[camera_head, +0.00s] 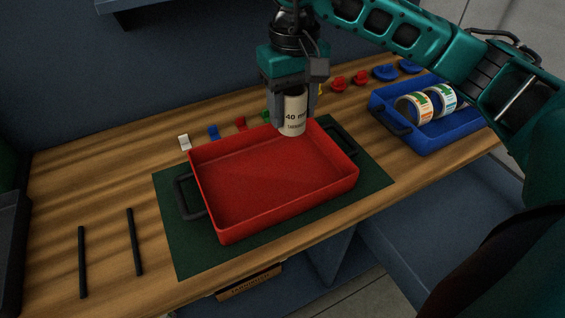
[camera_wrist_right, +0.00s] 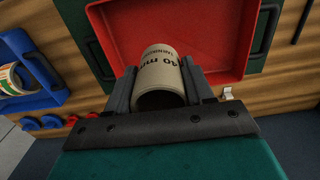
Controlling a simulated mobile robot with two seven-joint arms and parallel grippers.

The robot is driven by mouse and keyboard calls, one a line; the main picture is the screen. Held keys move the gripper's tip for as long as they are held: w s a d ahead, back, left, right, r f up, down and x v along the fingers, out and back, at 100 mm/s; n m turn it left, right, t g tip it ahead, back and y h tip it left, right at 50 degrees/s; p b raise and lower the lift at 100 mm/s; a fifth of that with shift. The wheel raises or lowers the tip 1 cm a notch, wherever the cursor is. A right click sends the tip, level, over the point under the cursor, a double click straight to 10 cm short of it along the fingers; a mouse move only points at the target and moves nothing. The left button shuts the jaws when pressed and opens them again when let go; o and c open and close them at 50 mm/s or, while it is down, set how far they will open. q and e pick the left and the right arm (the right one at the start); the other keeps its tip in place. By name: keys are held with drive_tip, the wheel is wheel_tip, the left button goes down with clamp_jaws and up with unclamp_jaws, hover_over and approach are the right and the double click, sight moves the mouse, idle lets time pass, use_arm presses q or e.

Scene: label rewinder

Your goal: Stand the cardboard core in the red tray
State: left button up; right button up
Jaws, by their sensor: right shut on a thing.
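The cardboard core (camera_head: 294,115) is a pale tube marked "40 mm". My right gripper (camera_head: 292,112) is shut on it and holds it upright at the back right part of the red tray (camera_head: 225,232). In the right wrist view the core (camera_wrist_right: 160,70) sits between the two dark fingers of the gripper (camera_wrist_right: 161,88), with the red tray (camera_wrist_right: 205,30) behind it. I cannot tell whether the core's lower end touches the tray. The tray is empty in its visible part and has black handles. My left gripper is not in view.
The tray stands on a dark green mat (camera_head: 190,258) on a wooden bench (camera_head: 60,190). A blue tray (camera_head: 425,140) with label rolls (camera_head: 414,108) is at the right. Small coloured pieces line the back. Two black rods (camera_head: 134,242) lie at the left.

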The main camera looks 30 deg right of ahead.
wheel_tip(320, 180, down, 10)
drive_tip(key=shift+f, duration=0.1)
wheel_tip(320, 180, down, 4)
drive_tip(key=shift+f, duration=0.5)
drive_tip(key=shift+f, duration=0.15)
drive_tip(key=o, duration=1)
